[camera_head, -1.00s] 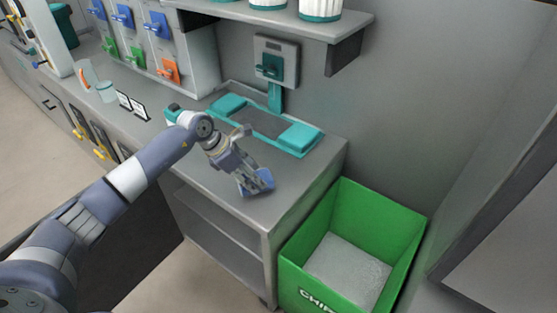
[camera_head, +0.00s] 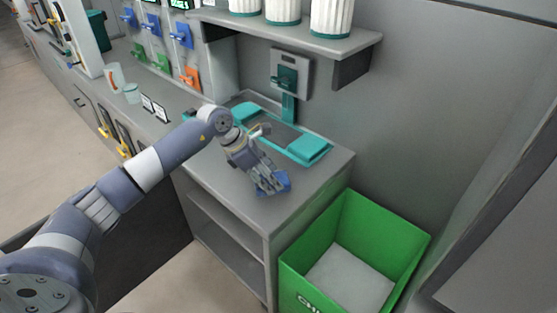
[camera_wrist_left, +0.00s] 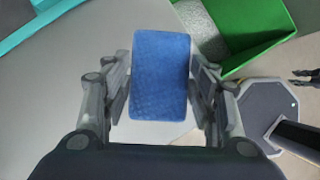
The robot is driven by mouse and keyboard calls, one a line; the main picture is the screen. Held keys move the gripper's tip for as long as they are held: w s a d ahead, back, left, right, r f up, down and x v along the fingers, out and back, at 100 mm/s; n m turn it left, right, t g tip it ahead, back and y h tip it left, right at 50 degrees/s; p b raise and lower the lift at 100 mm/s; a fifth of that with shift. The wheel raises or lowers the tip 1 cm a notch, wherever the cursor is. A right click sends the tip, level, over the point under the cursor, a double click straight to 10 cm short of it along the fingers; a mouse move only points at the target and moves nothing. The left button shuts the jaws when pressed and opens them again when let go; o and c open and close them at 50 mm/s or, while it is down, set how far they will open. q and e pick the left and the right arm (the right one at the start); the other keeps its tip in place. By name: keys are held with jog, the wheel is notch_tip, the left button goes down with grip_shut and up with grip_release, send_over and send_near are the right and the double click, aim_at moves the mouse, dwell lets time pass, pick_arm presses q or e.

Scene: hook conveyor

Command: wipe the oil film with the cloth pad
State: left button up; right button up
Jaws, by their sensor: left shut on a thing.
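My left gripper (camera_head: 270,184) is over the right end of the grey counter (camera_head: 225,172), in front of the teal-framed tray. It is shut on the blue cloth pad (camera_wrist_left: 161,75), which sits between its fingers in the left wrist view. The pad's blue edge also shows at the fingertips in the head view (camera_head: 284,183). I cannot tell whether the pad touches the counter. I cannot make out an oil film in either view. My right gripper is not in view in the head view.
A teal-framed tray (camera_head: 312,150) lies at the counter's back. A green bin (camera_head: 300,262) stands on the floor at the counter's right end. A shelf (camera_head: 345,45) with white canisters overhangs the back.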

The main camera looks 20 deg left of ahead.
pick_arm(q)
jog(key=shift+r+p, duration=0.65)
jog(key=shift+r, duration=1.05)
